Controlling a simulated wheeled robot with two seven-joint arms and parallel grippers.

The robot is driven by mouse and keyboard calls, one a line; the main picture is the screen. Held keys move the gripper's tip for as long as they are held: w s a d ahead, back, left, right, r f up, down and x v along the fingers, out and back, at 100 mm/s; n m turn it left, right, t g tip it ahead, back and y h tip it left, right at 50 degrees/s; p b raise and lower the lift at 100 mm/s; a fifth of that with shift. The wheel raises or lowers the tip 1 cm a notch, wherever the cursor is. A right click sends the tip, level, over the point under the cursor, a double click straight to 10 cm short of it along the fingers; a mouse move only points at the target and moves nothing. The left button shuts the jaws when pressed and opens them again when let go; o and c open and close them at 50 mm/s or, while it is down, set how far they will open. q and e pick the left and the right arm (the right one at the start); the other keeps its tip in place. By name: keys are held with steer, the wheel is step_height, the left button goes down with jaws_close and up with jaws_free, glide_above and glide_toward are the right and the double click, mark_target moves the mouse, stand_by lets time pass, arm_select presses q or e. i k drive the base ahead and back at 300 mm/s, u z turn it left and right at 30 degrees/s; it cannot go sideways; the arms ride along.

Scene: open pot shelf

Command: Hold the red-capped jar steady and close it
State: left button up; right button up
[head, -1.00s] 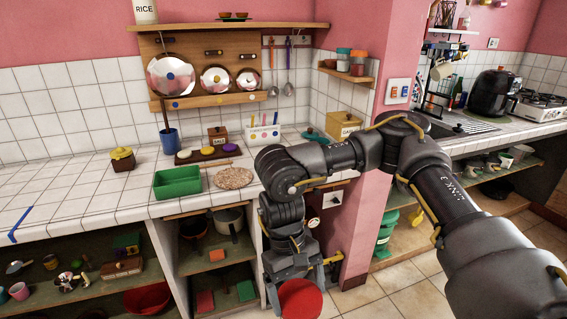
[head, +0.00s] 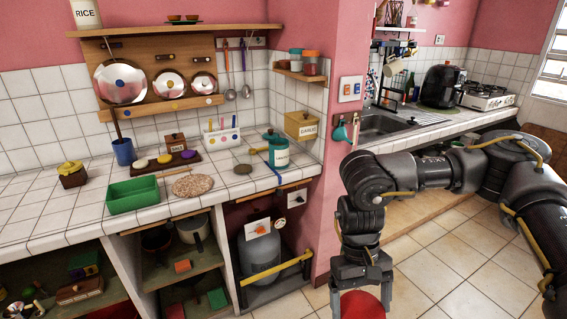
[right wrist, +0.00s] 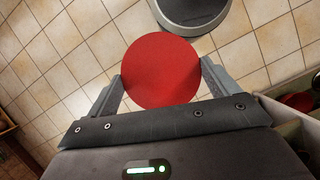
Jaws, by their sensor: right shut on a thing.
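A flat, round red thing (right wrist: 161,72), like a cap seen from above, sits between the fingers of my right gripper (right wrist: 161,84). In the head view the red top (head: 361,304) shows at the bottom edge, below my right gripper (head: 362,283), over the floor. The gripper is shut on it. Whether a jar body is under the red top is hidden. My left gripper is out of view. No other jar that is clearly the red-capped one can be made out.
The tiled counter (head: 60,213) holds a green tray (head: 133,196), a round board (head: 194,186), a yellow-lidded pot (head: 72,175) and a teal-topped canister (head: 279,154). Small jars (head: 309,62) stand on the corner shelf. The open floor (head: 455,250) at the right is clear.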

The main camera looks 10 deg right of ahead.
mark_target(242, 154)
steer(key=i, duration=1)
